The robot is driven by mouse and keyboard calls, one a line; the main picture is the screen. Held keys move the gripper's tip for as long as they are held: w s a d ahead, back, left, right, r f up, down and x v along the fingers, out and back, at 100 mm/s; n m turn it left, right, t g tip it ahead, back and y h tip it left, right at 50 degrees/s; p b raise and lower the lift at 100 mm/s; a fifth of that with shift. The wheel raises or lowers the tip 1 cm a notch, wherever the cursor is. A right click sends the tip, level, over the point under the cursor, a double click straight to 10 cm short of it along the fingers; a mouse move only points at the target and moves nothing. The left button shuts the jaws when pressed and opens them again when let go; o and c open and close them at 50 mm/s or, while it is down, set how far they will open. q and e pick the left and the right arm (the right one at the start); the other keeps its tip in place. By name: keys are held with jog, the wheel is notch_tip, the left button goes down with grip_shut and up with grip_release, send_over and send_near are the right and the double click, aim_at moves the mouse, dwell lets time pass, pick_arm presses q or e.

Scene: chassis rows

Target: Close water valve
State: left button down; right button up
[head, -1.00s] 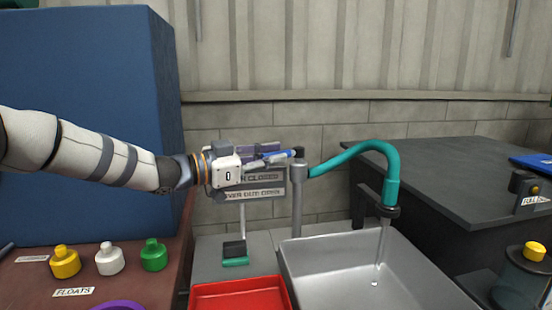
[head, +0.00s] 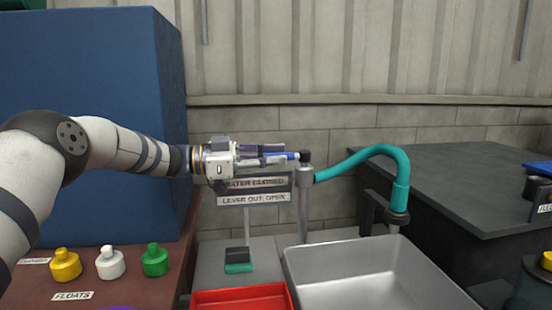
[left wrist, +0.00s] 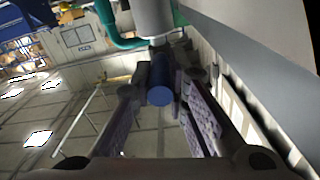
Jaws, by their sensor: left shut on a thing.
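The valve's blue lever (head: 291,155) joins the top of a grey upright pipe (head: 304,205) and points left. My left gripper (head: 285,155) is shut on it, a finger on each side. In the left wrist view the round blue lever end (left wrist: 160,95) shows between the fingers (left wrist: 162,105). A teal hose (head: 372,152) arches from the pipe to a dark nozzle (head: 398,217) over a grey basin (head: 375,260). No water stream shows below the nozzle. A sign (head: 252,184) behind the gripper reads "WATER CLOSED" and "LEVER OUT: OPEN". My right gripper is out of view.
A tall blue block (head: 90,120) stands behind my left arm. Yellow, white and green floats (head: 154,260) sit on a brown table at left. A red tray (head: 240,298) is beside the basin. A dark bench (head: 460,190) stands at right.

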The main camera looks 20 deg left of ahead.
pick_arm(q)
jog(key=shift+r, duration=0.3)
jog(key=c, duration=1.6)
grip_release()
jog(key=shift+o, duration=0.2)
jog(key=shift+f, duration=0.1)
jog(key=v, duration=1.2)
jog(key=shift+f, duration=0.1)
